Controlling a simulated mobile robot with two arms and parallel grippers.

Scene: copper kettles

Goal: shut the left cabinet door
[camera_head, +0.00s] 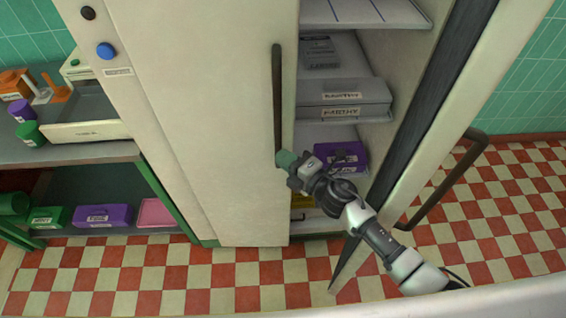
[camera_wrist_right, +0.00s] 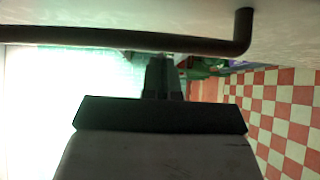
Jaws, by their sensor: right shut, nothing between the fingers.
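The left cabinet door (camera_head: 225,120) is a tall cream panel. It looks shut or nearly shut in the head view; a small gap cannot be ruled out. Its dark vertical bar handle (camera_head: 277,95) runs near its right edge, and the handle (camera_wrist_right: 120,38) crosses the top of the right wrist view. My right gripper (camera_head: 284,160) is at the door's right edge, by the handle's lower end. In the wrist view its dark fingers (camera_wrist_right: 163,77) are together and empty, close to the handle. Whether they touch the handle or door is unclear. My left gripper is out of view.
The right cabinet door (camera_head: 450,110) stands wide open, with its dark handle (camera_head: 450,180) on the right. Shelves between hold grey boxes (camera_head: 340,95) and a purple box (camera_head: 350,155). A counter (camera_head: 75,152) stands left. The checkered floor (camera_head: 130,285) in front is clear.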

